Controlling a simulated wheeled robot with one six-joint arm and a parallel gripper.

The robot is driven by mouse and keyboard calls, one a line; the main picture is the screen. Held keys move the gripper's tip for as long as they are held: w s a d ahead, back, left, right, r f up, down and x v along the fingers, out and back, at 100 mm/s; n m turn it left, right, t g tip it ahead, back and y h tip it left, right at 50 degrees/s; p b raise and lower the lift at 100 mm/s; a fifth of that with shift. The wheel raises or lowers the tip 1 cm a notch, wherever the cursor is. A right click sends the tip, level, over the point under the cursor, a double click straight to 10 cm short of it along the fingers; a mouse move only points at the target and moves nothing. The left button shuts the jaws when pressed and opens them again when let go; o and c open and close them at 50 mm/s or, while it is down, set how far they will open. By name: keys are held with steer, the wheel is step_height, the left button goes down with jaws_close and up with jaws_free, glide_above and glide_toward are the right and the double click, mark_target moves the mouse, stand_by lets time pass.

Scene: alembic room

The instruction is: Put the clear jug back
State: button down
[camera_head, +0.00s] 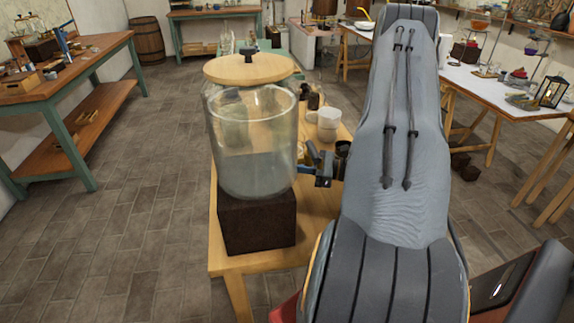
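A large clear glass jug (253,145) with a round wooden lid (248,68) and a dark knob stands upright on a dark brown block (257,221). The block is on a small wooden table (305,235). My gripper (318,167) is just right of the jug's lower part, above the table. It is small and dark in this view, and I cannot tell whether its fingers touch the jug or are open or shut. A bluish part shows beside the jug's wall.
A white mug (327,125) and small dark vessels (314,98) stand behind my gripper on the same table. A green-legged workbench (75,65) is at left, and a white-topped table (500,92) at right. The stone floor (150,190) between workbench and small table is clear.

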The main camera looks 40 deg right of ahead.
steer(key=shift+f, duration=0.4)
steer(key=shift+f, duration=0.15)
steer(key=c, duration=1.8)
jaws_free()
steer(key=shift+s+d, duration=0.15)
steer(key=shift+d, duration=0.05)
steer(key=b+v, duration=0.4)
steer(key=v, duration=0.7)
steer(key=shift+s+d, duration=0.15)
steer(key=shift+s, duration=0.1)
